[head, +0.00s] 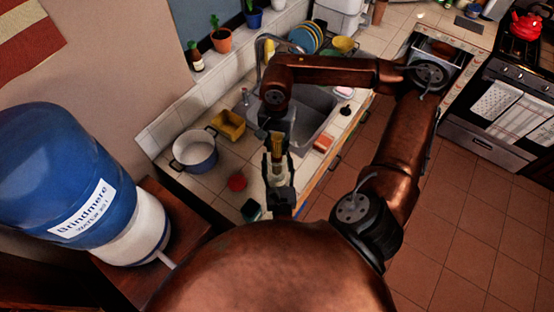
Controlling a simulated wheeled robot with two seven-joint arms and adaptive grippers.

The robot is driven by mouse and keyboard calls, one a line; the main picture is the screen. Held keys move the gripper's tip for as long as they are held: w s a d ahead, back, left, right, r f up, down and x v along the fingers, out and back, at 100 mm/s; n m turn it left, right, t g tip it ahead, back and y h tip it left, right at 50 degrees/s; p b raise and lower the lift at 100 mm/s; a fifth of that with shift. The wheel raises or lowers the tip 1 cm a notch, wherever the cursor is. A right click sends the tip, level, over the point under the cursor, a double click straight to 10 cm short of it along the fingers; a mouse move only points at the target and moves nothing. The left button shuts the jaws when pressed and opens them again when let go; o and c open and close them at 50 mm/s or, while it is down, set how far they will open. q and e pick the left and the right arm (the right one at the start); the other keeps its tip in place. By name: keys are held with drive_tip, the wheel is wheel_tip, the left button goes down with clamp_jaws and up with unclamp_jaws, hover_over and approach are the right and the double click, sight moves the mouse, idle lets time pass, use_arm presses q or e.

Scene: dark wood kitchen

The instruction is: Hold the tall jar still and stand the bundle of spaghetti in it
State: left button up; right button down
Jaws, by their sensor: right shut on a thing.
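My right gripper (277,133) hangs down from the forearm over the counter. It is shut on a thin yellowish bundle, the spaghetti (277,144). The tall jar (277,180), pale and glassy, is directly below it near the counter's front edge. The bundle's lower end is at the jar's mouth; I cannot tell whether it is inside. The dark fingers of my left gripper (279,185) come up from below, one on each side of the jar. Whether they touch it is too small to tell. My body hides the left arm.
A white and blue pot (195,152), a yellow container (229,124) and a red item (237,183) are on the counter to the left. The sink (313,108) lies behind on the right. A large blue water bottle (62,165) stands at the left.

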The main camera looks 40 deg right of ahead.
drive_tip(key=c, duration=1.5)
unclamp_jaws()
drive_tip(key=shift+o, duration=0.2)
drive_tip(key=shift+r, duration=0.1)
wheel_tip(320, 180, up, 12)
drive_tip(key=shift+f, duration=0.1)
use_arm(q)
drive_tip(key=o, duration=1.3)
drive_tip(key=shift+o, duration=0.2)
drive_tip(key=shift+s, duration=0.1)
